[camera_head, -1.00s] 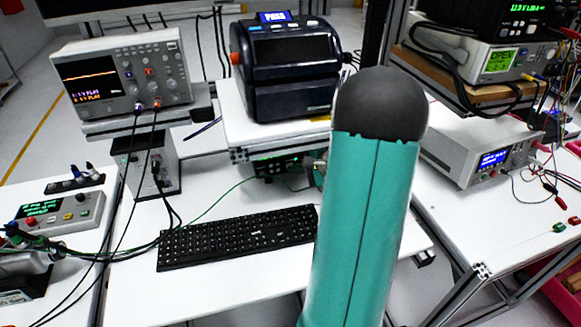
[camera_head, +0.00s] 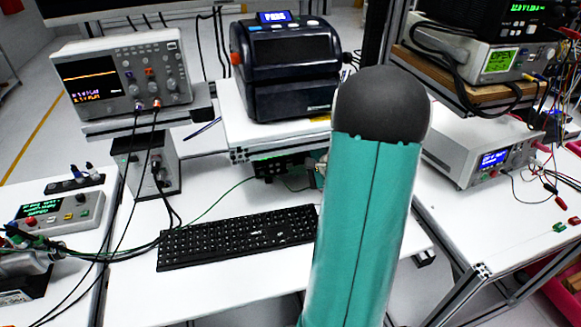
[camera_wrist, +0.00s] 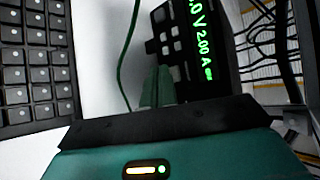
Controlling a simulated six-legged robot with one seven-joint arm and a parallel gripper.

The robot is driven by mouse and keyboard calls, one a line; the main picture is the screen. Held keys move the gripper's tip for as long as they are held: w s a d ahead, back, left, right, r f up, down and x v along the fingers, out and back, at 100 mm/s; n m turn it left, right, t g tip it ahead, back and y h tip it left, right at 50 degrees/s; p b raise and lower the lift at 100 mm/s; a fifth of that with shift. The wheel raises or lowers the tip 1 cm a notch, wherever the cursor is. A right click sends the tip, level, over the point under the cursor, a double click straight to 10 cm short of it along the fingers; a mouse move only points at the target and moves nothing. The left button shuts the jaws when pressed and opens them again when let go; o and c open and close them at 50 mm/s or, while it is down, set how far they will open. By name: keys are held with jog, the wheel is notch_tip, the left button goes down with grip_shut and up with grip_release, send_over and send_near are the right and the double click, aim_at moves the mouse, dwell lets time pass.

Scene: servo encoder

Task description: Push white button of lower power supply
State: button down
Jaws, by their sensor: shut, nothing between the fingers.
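The lower power supply (camera_head: 279,166) is a small black unit with a green display, under the raised shelf that carries the black printer. In the wrist view its dark front panel (camera_wrist: 205,82) shows green digits reading "2.00 A" and several pale buttons (camera_wrist: 165,42) beside the display. I cannot tell from the picture which of these is the white button. My gripper (camera_wrist: 158,75) is shut and empty, its teal fingers together just in front of the button area. Contact with the panel cannot be made out. In the head view my teal arm hides most of the gripper.
A black keyboard (camera_head: 238,238) lies on the white desk in front of the supply. A green cable (camera_head: 215,201) runs across the desk to the supply. The printer (camera_head: 288,68) stands on the shelf above, and an oscilloscope (camera_head: 125,80) stands at left.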

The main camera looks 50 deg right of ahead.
jog(key=shift+s, duration=0.1)
jog(key=shift+s+a+r, duration=0.2)
jog(key=shift+s+a, duration=0.3)
jog(key=shift+s, duration=0.35)
jog(key=shift+s+a+r, duration=0.15)
jog(key=shift+s+a, duration=0.3)
jog(key=shift+s, duration=0.35)
jog(key=shift+s+a+r, duration=0.2)
jog(key=shift+s+a, duration=0.3)
jog(key=shift+s, duration=0.35)
